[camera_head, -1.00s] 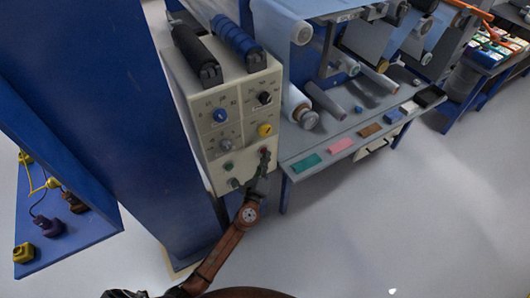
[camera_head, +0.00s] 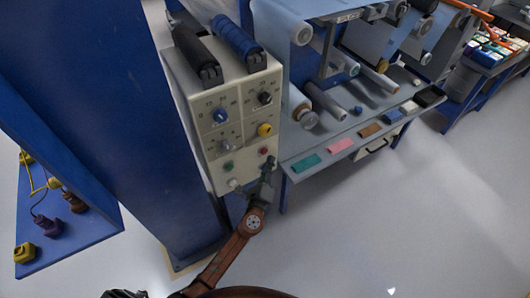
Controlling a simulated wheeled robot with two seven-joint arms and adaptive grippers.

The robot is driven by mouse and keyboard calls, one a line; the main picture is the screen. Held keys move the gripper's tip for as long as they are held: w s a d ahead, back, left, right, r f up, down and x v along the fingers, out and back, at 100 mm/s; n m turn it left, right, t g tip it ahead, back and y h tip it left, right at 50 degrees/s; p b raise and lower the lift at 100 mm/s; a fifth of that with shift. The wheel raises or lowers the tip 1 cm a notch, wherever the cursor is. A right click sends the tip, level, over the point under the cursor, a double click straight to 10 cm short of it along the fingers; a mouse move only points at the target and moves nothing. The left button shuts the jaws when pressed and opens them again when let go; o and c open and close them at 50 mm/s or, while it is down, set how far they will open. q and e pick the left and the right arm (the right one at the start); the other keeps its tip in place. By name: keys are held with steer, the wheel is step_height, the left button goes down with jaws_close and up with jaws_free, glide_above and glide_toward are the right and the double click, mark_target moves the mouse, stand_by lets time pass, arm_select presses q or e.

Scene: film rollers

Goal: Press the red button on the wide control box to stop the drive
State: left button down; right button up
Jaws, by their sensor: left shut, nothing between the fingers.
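The wide control box (camera_head: 205,135) is a cream panel on the blue column, with knobs, a yellow button and small lower buttons. The red button (camera_head: 263,151) shows uncovered at its lower right. My left gripper (camera_head: 268,164) is shut and empty, just below the red button. It appears slightly apart from it, though the depth gap is hard to judge. A green button (camera_head: 228,166) sits to the left, with a pale round piece (camera_head: 232,183) below it. My right gripper is not in view.
To the right, a grey bench (camera_head: 350,125) carries film rollers and coloured blocks. The blue column (camera_head: 150,130) stands left. Floor at the right is clear.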

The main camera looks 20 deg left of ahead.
arm_select(q)
steer(key=s+d, duration=0.2)
steer(key=d, duration=0.1)
steer(key=shift+s, duration=0.2)
stand_by(0.8)
